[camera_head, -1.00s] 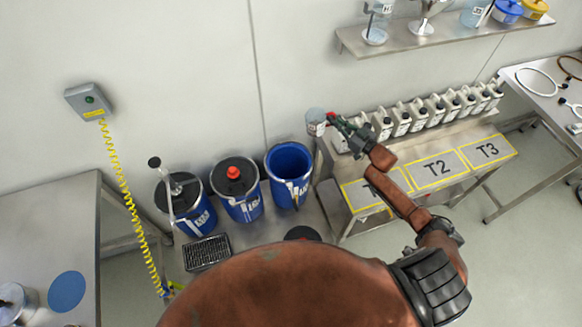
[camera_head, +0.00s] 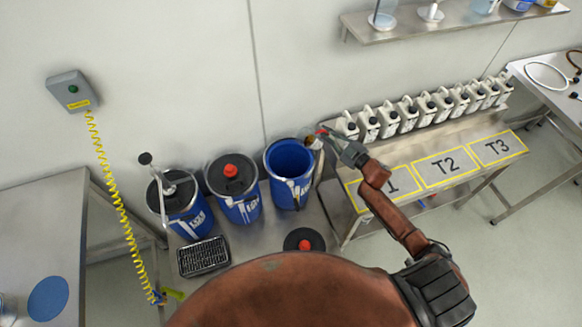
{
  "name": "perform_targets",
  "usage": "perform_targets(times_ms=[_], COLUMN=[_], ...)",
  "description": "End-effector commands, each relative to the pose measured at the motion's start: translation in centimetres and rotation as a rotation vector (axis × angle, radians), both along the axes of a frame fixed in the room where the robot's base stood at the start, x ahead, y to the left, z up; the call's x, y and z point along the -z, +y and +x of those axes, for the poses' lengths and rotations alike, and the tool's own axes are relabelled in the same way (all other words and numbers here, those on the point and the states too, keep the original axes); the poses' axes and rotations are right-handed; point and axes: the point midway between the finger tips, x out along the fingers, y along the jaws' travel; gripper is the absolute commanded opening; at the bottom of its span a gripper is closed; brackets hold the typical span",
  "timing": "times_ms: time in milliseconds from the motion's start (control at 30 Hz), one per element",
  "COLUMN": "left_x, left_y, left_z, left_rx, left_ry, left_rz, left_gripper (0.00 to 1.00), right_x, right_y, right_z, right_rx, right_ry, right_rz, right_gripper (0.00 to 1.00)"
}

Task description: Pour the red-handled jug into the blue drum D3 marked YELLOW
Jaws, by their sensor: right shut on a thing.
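The red-handled jug (camera_head: 312,140) is small and clear, with a bit of red showing at the gripper. My right gripper (camera_head: 325,133) is shut on it and holds it at the right rim of the open blue drum (camera_head: 291,190). The jug looks tilted toward the drum. I cannot tell whether it touches the rim or whether liquid is flowing. The open drum is the rightmost of three blue drums, and its label is too small to read. My left gripper is not in view.
The middle drum (camera_head: 236,208) has a black lid with a red cap. The left drum (camera_head: 190,221) carries a pump. A black lid (camera_head: 304,241) lies in front of the open drum. White canisters (camera_head: 389,119) line the bench at right. A black crate (camera_head: 204,257) sits in front.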

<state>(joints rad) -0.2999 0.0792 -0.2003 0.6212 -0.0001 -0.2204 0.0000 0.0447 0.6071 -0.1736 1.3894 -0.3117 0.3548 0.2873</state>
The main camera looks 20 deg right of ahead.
Motion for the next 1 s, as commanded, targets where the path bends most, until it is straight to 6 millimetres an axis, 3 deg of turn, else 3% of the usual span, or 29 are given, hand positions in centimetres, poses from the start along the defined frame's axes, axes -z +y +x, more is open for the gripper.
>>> perform_targets(times_ms=[100, 467, 600, 1000], left_x=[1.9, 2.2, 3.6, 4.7], left_y=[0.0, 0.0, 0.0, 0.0], left_z=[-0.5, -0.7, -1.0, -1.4], left_rx=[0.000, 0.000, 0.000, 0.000], left_ry=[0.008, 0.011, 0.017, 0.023], left_rz=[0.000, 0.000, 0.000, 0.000], left_gripper=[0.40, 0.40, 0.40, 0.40], right_x=[1.8, -0.8, 0.0, -0.2], right_y=[0.7, 2.2, 2.8, 3.8], right_z=[-0.2, -0.6, -0.8, -1.1], right_rx=[-0.001, 0.001, 0.000, 0.001], right_ry=[-0.020, -0.106, -0.129, -0.177], right_rz=[-0.057, -0.337, -0.422, -0.564], right_gripper=[0.00, 0.00, 0.00, 0.00])
